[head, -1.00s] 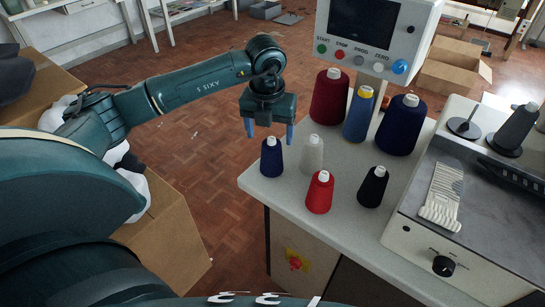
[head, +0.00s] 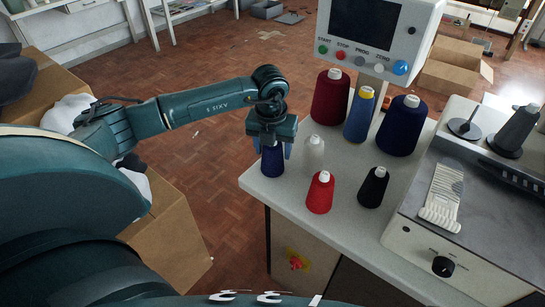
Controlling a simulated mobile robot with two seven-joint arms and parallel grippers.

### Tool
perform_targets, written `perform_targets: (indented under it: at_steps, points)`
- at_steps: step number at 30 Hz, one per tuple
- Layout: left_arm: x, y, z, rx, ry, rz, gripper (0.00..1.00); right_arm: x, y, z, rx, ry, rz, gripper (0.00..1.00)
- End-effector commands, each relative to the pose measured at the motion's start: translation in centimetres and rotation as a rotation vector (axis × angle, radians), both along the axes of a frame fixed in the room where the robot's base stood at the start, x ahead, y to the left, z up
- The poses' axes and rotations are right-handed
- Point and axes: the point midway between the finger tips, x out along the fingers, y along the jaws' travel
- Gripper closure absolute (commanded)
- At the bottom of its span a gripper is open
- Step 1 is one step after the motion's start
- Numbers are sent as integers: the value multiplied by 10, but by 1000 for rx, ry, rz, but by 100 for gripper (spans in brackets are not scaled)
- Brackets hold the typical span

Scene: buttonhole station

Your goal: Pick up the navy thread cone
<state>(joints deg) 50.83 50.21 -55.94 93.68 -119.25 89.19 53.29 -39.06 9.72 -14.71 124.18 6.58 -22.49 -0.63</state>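A small navy thread cone (head: 272,162) stands upright at the left corner of the grey worktop. My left gripper (head: 272,150) is right above it, pointing down, with its blue fingertips apart on either side of the cone's upper part. The fingers look open; I cannot tell whether they touch the cone. The gripper hides the cone's top. A larger navy-blue cone (head: 398,128) stands farther right at the back. My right gripper does not show.
A white cone (head: 313,153) stands close to the right finger. A red cone (head: 320,193), black cone (head: 372,188), dark red cone (head: 330,98) and blue cone (head: 359,116) stand nearby. A control panel (head: 370,35) and a machine (head: 470,205) bound the worktop (head: 290,193).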

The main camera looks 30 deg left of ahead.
Motion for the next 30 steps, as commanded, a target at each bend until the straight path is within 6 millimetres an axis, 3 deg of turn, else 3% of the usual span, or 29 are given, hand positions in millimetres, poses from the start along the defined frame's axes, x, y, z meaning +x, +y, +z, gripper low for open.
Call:
perform_targets:
  at_steps: [12, 20, 23, 30]
  points:
    - [0, 0, 0, 0, 0, 0, 77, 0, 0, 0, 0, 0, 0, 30]
    - [1, 0, 4, 0, -3, 1, 78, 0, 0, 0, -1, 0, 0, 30]
    - [1, 0, 15, 0, -4, 0, 78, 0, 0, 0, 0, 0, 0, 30]
    - [1, 0, 64, 0, -6, 0, 78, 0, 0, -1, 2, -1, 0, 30]
